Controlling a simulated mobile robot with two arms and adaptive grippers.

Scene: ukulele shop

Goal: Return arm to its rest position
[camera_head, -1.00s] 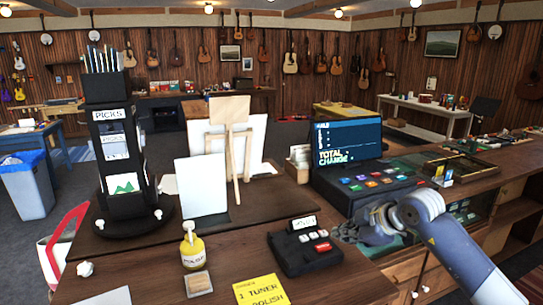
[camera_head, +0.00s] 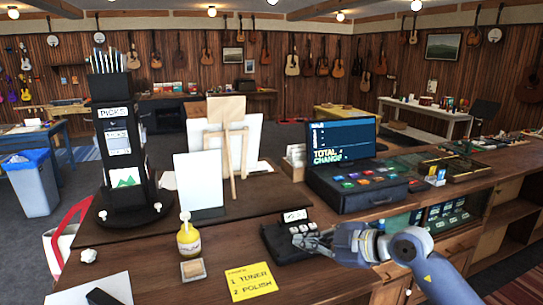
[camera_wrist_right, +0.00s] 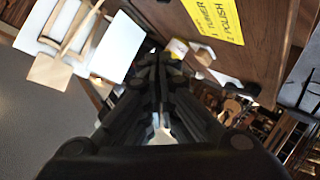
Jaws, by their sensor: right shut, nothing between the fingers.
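My right gripper (camera_head: 305,240) is shut and empty. Its arm reaches in from the lower right of the head view, and its fingers are in front of the black card terminal (camera_head: 283,232), covering part of it. I cannot tell whether they touch it. In the right wrist view the closed fingers (camera_wrist_right: 158,62) point away from the camera, with the yellow note (camera_wrist_right: 215,18) beyond them. My left gripper does not show.
On the counter stand a yellow bottle (camera_head: 188,238), a picks rack (camera_head: 122,150), a white panel (camera_head: 200,185) and a cash register (camera_head: 345,190). The yellow note (camera_head: 250,281) lies in front. A dark object (camera_head: 100,297) lies over white paper at the bottom edge.

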